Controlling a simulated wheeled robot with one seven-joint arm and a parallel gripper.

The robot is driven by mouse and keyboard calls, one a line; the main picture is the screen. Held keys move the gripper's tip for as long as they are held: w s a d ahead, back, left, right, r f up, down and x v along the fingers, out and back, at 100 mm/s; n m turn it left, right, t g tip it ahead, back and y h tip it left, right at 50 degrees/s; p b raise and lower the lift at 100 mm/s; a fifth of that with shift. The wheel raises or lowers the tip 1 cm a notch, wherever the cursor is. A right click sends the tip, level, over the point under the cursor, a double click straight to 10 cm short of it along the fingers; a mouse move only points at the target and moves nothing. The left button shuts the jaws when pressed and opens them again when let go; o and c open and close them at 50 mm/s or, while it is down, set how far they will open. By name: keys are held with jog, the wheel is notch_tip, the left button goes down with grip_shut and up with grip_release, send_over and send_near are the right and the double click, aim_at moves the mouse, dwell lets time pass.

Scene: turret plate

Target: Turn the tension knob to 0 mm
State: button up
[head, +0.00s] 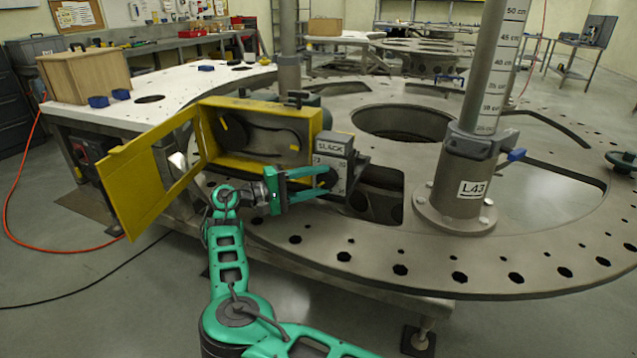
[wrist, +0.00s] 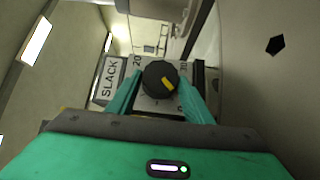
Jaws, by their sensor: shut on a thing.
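The tension knob (wrist: 160,78) is round and black with a yellow pointer mark. My gripper (wrist: 160,92) is shut on the knob, one green finger on each side. In the head view my gripper (head: 326,178) reaches the dial box (head: 334,150) and its fingers hide most of the knob.
A yellow housing (head: 262,128) with its door (head: 152,170) swung open stands left of the dial box. A post (head: 488,80) with a cm scale and an L43 tag rises at the right. The turret plate (head: 400,262) with holes spreads below and around.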

jog(key=shift+f, duration=0.3)
jog(key=o, duration=1)
jog(key=shift+o, duration=0.2)
jog(key=shift+r, duration=0.1)
jog(key=shift+a, duration=0.15)
jog(key=v, duration=1)
jog(key=shift+a, duration=0.15)
jog(key=shift+s+a, duration=0.1)
jog(key=shift+a, duration=0.05)
